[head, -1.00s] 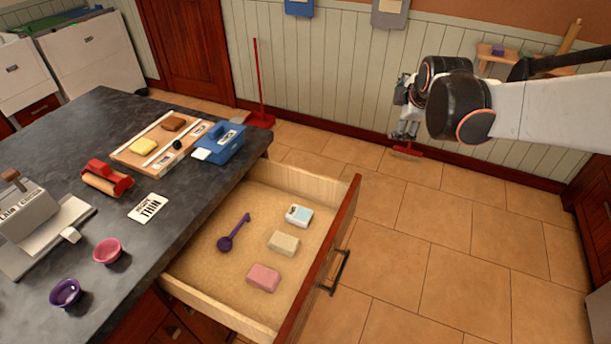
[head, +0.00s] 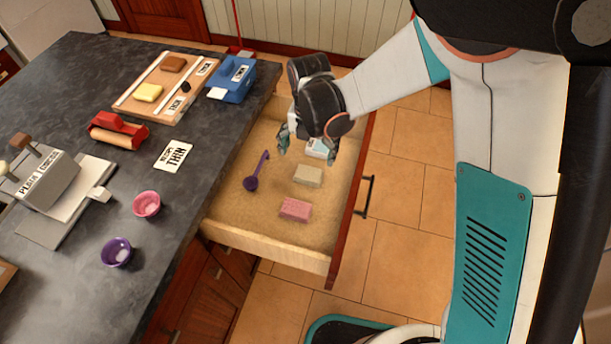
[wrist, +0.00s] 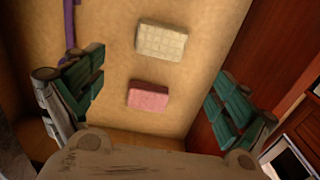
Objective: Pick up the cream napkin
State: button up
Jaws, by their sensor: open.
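The cream napkin (head: 307,175) is a small folded-looking block lying flat in the open drawer (head: 232,232), between a pink block (head: 295,209) and a white-and-blue item (head: 318,148). In the wrist view the cream napkin (wrist: 162,41) shows a grid-like surface at the top middle, with the pink block (wrist: 149,96) below it. My gripper (head: 308,150) is open and empty above the drawer, near the white-and-blue item. In the wrist view its two teal fingers (wrist: 155,85) are wide apart, on either side of the blocks. It partly hides the white-and-blue item.
A purple spoon-like tool (head: 256,172) lies left of the cream napkin in the drawer. The drawer's red-brown front (head: 351,205) stands at the right. The dark counter (head: 75,90) holds a blue container (head: 232,78), a wooden board (head: 165,85) and small bowls.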

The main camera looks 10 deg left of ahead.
jog(key=b, duration=0.1)
send_over(308, 173)
jog(key=f, duration=0.4)
jog(key=shift+s+f, duration=0.2)
jog(key=shift+f, duration=0.2)
jog(key=shift+w+f+b, duration=0.2)
jog(key=shift+f+b, duration=0.6)
jog(key=shift+f, duration=0.55)
jog(key=shift+w+f+b, duration=0.15)
jog(key=shift+f+b, duration=0.6)
jog(key=shift+f, duration=0.6)
jog(key=shift+r, duration=0.1)
jog(key=c, duration=1.1)
